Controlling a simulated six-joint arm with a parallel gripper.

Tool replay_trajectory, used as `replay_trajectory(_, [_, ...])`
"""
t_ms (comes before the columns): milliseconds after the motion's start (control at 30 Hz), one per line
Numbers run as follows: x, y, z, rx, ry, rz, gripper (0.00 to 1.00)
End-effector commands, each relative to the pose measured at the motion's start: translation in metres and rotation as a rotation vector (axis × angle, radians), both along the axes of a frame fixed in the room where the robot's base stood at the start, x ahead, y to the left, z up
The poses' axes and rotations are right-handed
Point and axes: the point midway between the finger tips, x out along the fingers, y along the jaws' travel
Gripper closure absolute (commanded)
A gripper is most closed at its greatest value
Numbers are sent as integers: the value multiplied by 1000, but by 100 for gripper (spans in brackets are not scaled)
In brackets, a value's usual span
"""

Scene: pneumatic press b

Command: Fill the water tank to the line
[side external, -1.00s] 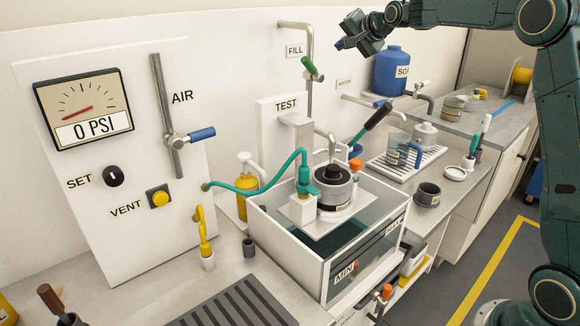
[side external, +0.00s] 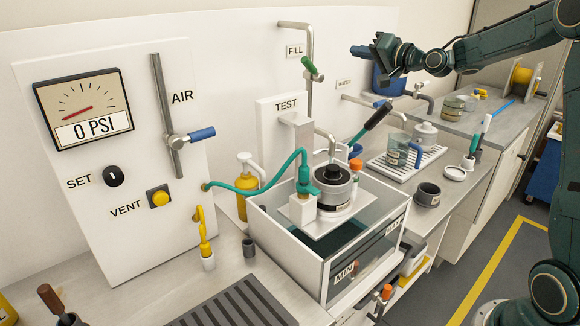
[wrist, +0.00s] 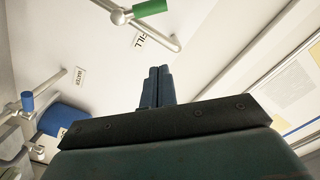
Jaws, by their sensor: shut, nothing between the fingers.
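The water tank (side external: 290,262) is a clear-walled box with white edges on the bench, with MIN and MAX labels on its front wall. In the wrist view my closed fingers (wrist: 157,84) point toward the wall below the FILL label.
A panel with a gauge (side external: 83,108) reading 0 PSI stands at the left. A blue-handled WATER tap (side external: 385,102), a drain rack (side external: 405,162) and a dark cup (side external: 427,194) are on the right.

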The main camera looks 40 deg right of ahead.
Motion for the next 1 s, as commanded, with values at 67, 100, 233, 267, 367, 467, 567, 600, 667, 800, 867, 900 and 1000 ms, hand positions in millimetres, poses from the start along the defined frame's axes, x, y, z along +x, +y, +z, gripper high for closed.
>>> replay_trajectory(67, [3,0,-1,0,1,1,100])
replay_trajectory(100, [5,0,-1,0,1,1,100])
replay_trajectory(233, [15,1,-1,0,1,1,100])
replay_trajectory(267, [18,1,-1,0,1,1,100])
replay_trajectory(367, [30,2,-2,1,1,1,100])
replay_trajectory(467, [42,2,-2,-1,2,2,100])
replay_trajectory(567, [54,3,-3,1,2,2,100])
replay_trajectory(600, [59,2,-3,0,2,1,100])
replay_trajectory(667, [66,3,-3,0,1,1,100])
replay_trajectory(800, [80,3,-3,0,2,1,100])
replay_trajectory(867, [86,3,-4,0,3,1,100])
replay_trajectory(900, [89,4,-4,0,3,1,100])
replay_trajectory(1000, [98,4,-4,1,2,1,100])
